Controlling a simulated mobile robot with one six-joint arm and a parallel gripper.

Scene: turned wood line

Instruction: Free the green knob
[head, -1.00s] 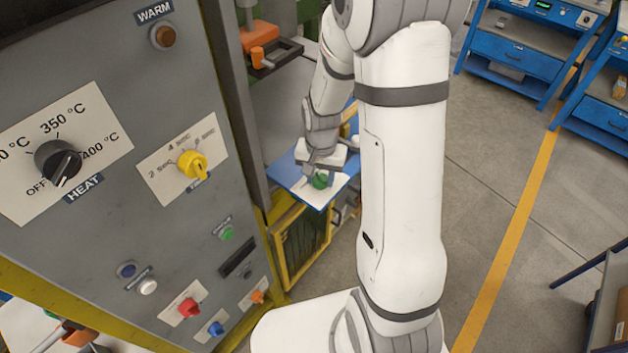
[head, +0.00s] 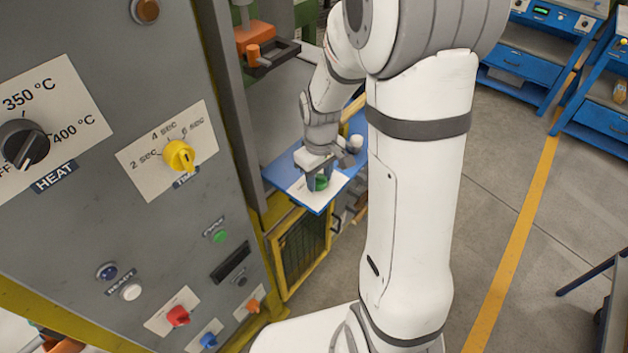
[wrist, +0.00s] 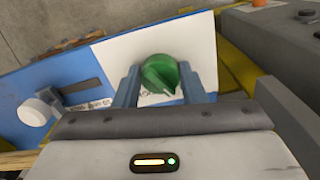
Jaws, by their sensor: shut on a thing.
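The green knob (head: 321,183) sits on a white plate (head: 304,189) on the blue panel that juts out beside the grey cabinet. In the wrist view the round green knob (wrist: 161,74), with a raised grip bar, stands between the two blue-grey fingers. My gripper (head: 318,178) reaches down over the knob and is shut on it. In the wrist view my gripper (wrist: 158,82) has one finger on each side of the knob. Print on the white plate below the knob is partly hidden by the gripper.
A white knob (wrist: 35,111) and a dark slot are on the blue panel (wrist: 70,70) left of the green knob. The grey cabinet (head: 190,230) with a yellow knob (head: 179,155) and several buttons stands close on the left. Open floor (head: 500,200) lies to the right.

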